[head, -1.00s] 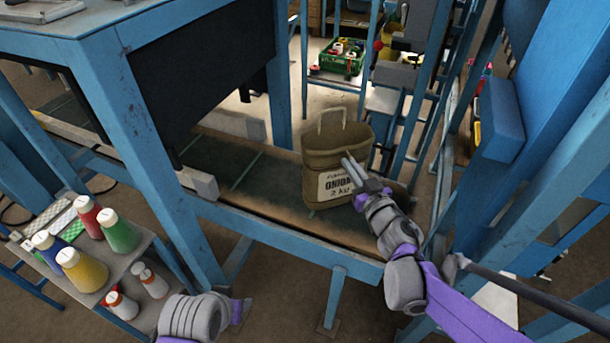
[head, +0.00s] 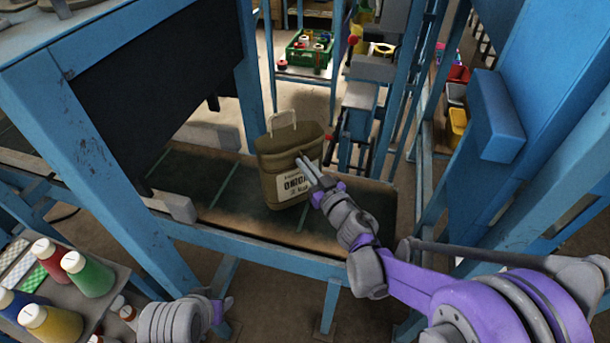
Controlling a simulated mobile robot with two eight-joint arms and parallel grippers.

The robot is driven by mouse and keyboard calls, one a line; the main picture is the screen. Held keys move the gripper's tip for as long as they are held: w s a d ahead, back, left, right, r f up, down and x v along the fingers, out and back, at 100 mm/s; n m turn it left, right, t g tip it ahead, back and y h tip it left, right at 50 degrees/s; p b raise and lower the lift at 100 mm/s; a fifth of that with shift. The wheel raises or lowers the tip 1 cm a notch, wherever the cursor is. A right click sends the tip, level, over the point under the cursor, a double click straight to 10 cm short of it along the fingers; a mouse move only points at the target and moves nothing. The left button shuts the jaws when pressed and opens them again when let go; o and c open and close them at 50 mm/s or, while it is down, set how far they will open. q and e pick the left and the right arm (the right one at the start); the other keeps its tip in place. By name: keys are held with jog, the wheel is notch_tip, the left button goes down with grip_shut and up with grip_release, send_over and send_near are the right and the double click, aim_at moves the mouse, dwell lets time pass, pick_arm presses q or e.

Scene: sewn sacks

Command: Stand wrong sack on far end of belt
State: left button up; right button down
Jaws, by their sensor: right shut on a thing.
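The brown sack (head: 270,180) with a white printed label (head: 292,184) and a pale handle loop on top is over the dark belt (head: 180,173). It leans a little in the picture. I cannot tell whether its base touches the belt. My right gripper (head: 304,166) is shut on the right part of the sack's front, above the label. The belt's right end (head: 378,196) lies bare to the right of the sack. My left gripper (head: 222,308) is low at the left, in front of the belt frame and away from the sack; its jaws are unclear.
A blue frame post (head: 85,165) stands left of the sack, and a blue column (head: 520,150) stands at the right. A side table (head: 75,318) with several bottles is at the lower left. A green crate (head: 308,52) stands on a shelf behind.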

jog(key=shift+f, duration=1.6)
jog(key=shift+f, duration=0.15)
jog(key=c, duration=1)
grip_release()
